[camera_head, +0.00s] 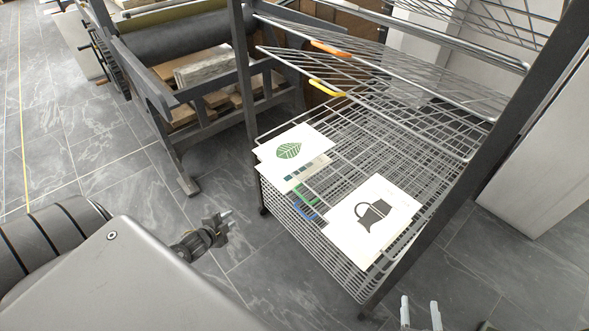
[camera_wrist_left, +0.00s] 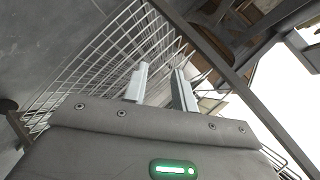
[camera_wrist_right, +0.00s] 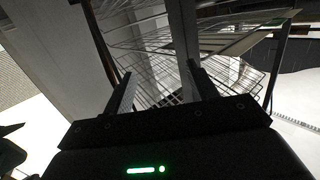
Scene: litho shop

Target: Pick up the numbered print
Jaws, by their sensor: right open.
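Two white prints lie on the wire drying rack (camera_head: 335,270) in the head view. One print (camera_head: 320,140) shows a green leaf, with a sheet carrying dark green swatches overlapping below it. The other print (camera_head: 400,204) shows a dark watering-can shape and lies nearer the front right. I cannot read a number on either.
A dark rack post (camera_head: 470,145) stands at the right. A press (camera_head: 185,50) stands at the back left. Grey tiled floor (camera_head: 110,170) is clear at left.

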